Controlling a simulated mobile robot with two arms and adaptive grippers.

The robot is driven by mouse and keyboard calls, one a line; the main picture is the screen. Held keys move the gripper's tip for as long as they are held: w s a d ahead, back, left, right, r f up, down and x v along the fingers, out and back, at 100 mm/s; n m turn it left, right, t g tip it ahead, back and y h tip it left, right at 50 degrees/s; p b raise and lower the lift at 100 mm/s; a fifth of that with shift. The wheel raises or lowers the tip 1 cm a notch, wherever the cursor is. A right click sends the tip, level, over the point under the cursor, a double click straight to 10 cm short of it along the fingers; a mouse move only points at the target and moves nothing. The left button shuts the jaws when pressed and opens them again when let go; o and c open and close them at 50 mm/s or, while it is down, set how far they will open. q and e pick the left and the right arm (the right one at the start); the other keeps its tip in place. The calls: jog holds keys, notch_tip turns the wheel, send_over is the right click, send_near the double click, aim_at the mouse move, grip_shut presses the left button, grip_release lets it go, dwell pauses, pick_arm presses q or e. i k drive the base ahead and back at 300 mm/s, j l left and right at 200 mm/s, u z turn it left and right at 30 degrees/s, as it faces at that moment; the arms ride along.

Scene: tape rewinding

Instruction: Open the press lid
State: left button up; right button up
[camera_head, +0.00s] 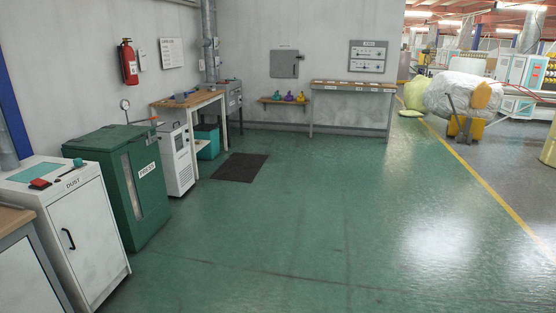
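The press (149,196) is a dark green metal cabinet with a white PRESS label, standing along the wall at left. Its flat green lid (107,138) lies shut on top. A round gauge (125,105) shows just behind the lid. An orange-red handle or lever (143,121) is near the lid's far right corner; I cannot tell what it is fixed to. Neither of my grippers is in view.
A white DUST cabinet (85,240) stands on the near side of the press, close to it. A white machine (178,160) and a wooden table (190,98) stand beyond it. A dark mat (240,167) lies on the floor. The green floor (270,240) to the right is clear.

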aim_at(111, 137)
jog(key=i+u, duration=0.1)
jog(key=i, duration=0.45)
jog(key=i+l+u, duration=0.1)
jog(key=i, duration=0.5)
jog(key=i+l+u, duration=0.15)
jog(key=i, duration=0.4)
jog(key=i+j+u, duration=0.15)
jog(key=i+u, duration=0.3)
jog(key=i, duration=0.6)
jog(key=i+l+u, duration=0.2)
jog(key=i+u, duration=0.25)
jog(key=i, duration=0.55)
